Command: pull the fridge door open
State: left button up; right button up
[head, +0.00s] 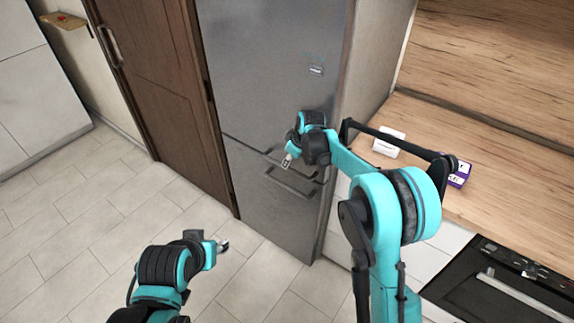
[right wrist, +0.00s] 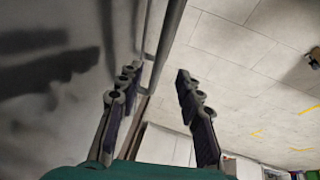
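The grey fridge (head: 270,60) stands in the middle of the head view, with a large upper door and a smaller lower door. Both doors look closed. The lower handle (head: 291,183) is a horizontal bar; the upper handle is mostly hidden behind my right arm. My right gripper (head: 287,160) is at the fridge front near the seam between the doors. In the right wrist view its fingers (right wrist: 158,88) are apart, and a grey handle bar (right wrist: 166,45) shows between them, not gripped. My left gripper (head: 222,246) is low over the floor, away from the fridge; its fingers are too small to judge.
A brown wooden door (head: 155,75) is left of the fridge. A wooden counter (head: 480,200) at the right holds a white item (head: 389,143) and a purple box (head: 460,173). A black oven (head: 500,285) is below. The tiled floor (head: 80,225) before the fridge is clear.

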jog(key=b+x, duration=0.1)
jog(key=x, duration=0.5)
jog(key=shift+b, duration=0.3)
jog(key=shift+r, duration=0.1)
grip_shut()
